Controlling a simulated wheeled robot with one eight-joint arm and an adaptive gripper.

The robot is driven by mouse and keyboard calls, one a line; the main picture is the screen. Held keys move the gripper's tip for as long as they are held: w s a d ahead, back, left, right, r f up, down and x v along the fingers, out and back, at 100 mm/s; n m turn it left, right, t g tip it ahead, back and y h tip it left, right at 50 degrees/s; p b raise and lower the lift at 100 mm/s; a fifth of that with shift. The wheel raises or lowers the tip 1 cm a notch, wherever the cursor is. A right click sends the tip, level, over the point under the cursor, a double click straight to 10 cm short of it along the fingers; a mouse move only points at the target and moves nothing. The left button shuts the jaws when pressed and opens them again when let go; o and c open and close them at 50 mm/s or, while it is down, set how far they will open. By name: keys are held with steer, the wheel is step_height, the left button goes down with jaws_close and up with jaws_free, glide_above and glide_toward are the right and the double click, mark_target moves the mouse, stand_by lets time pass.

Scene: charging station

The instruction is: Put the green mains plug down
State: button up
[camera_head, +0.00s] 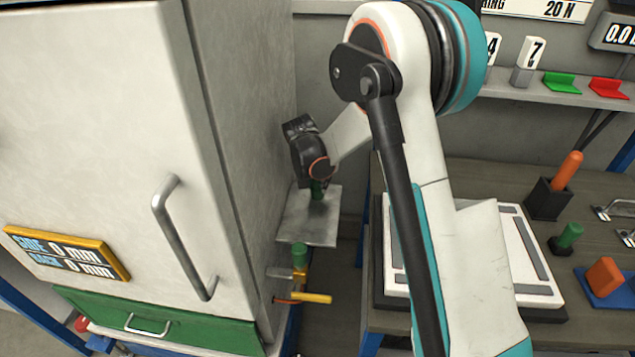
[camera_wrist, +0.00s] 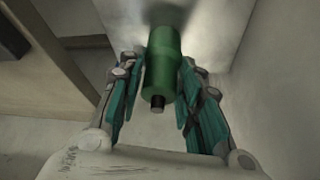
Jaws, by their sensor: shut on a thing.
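The green mains plug (camera_head: 317,189) is upright in my gripper (camera_head: 315,180), at the small grey plate (camera_head: 306,226) beside the cabinet. In the wrist view the green plug (camera_wrist: 163,48) lies between the two teal-padded fingers of my gripper (camera_wrist: 162,68), with a dark stub at its near end. The gripper is shut on it. The plate fills the upper middle of the wrist view (camera_wrist: 222,30). The plug's far end meets or nearly meets the plate; I cannot tell whether it touches.
The white cabinet (camera_head: 100,120) stands close on the left. Another green part (camera_head: 299,254) and a yellow handle (camera_head: 312,298) stick out below the plate. The bench (camera_head: 480,180) on the right holds another green piece (camera_head: 568,236) and an orange-handled tool (camera_head: 568,170). The plate's front is bare.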

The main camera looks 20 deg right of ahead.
steer(key=o, duration=1.1)
steer(key=s+a+r+n+p, duration=0.1)
steer(key=s+r, duration=0.2)
steer(key=r, duration=0.3)
steer(key=s+r+p, duration=0.2)
steer(key=s+r, duration=0.2)
steer(key=r, duration=0.3)
steer(key=s+a+r+n+p, duration=0.1)
steer(key=s+r, duration=0.2)
steer(key=r, duration=0.3)
steer(key=s+r+n+t+y, duration=0.1)
steer(key=s+r+n, duration=0.1)
steer(key=s, duration=0.6)
steer(key=s+d+r+n+t+y, duration=0.1)
steer(key=s+r+n, duration=0.1)
steer(key=s, duration=0.7)
steer(key=s+d+r+n+t+y, duration=0.1)
steer(key=s+r+n, duration=0.1)
steer(key=s, duration=0.7)
steer(key=shift+s+t, duration=0.2)
steer(key=shift+t, duration=0.1)
